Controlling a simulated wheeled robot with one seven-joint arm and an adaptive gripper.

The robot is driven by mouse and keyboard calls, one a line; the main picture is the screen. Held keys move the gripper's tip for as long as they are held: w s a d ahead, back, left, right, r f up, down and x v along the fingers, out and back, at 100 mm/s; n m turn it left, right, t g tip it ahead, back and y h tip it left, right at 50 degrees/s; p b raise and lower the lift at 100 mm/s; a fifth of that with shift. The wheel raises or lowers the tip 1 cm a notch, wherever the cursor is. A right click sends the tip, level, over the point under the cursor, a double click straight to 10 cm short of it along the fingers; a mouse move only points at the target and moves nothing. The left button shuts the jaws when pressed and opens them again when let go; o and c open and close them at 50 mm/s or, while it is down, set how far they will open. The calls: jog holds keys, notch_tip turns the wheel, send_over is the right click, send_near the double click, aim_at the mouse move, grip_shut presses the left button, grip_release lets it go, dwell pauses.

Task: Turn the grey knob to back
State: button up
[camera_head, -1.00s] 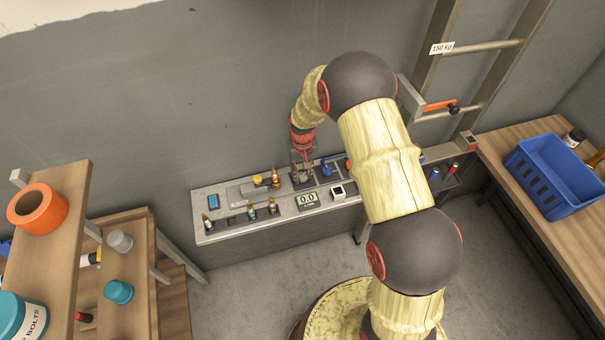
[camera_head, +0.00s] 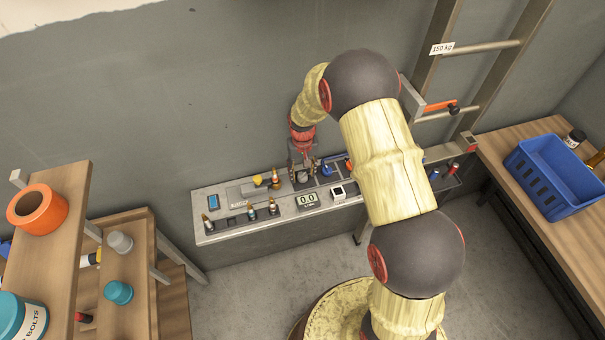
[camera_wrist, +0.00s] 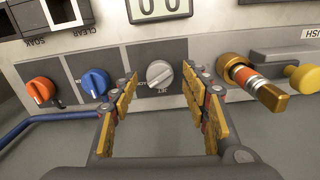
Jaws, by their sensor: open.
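The grey knob (camera_wrist: 159,73) is on a dark square plate on the panel, in the middle of the wrist view. A light ridge runs slantwise across its face, and a label reading JET, upside down, sits beside it. My gripper (camera_wrist: 161,80) is open, with one yellow-padded finger on each side of the knob. I see a gap between the fingers and the knob; whether the fingertips reach its depth is unclear. In the head view my gripper (camera_head: 302,174) is over the panel, and it mostly hides the knob.
A blue knob (camera_wrist: 95,83) and an orange knob (camera_wrist: 41,91) sit left of the grey one in the wrist view. A brass and red valve (camera_wrist: 253,80) and a yellow knob (camera_wrist: 303,78) stand close on the right. A counter display (camera_head: 307,199) is beside the knob.

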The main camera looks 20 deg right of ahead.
aim_at(302, 175)
notch_tip(302, 175, up, 11)
dwell(0.3)
jog(key=shift+f, duration=0.1)
dwell(0.4)
jog(key=s+r+t+b, duration=0.2)
jog(key=s+r+b, duration=0.4)
jog(key=s, duration=0.9)
jog(key=s+r+n+t+b, duration=0.1)
jog(key=s+r+t+b, duration=0.2)
jog(key=s, duration=1.2)
notch_tip(302, 175, up, 6)
jog(key=b, duration=0.3)
jog(key=shift+s+f+t, duration=0.2)
jog(key=shift+s+t, duration=0.05)
jog(key=shift+t, duration=0.05)
jog(key=shift+w, duration=0.1)
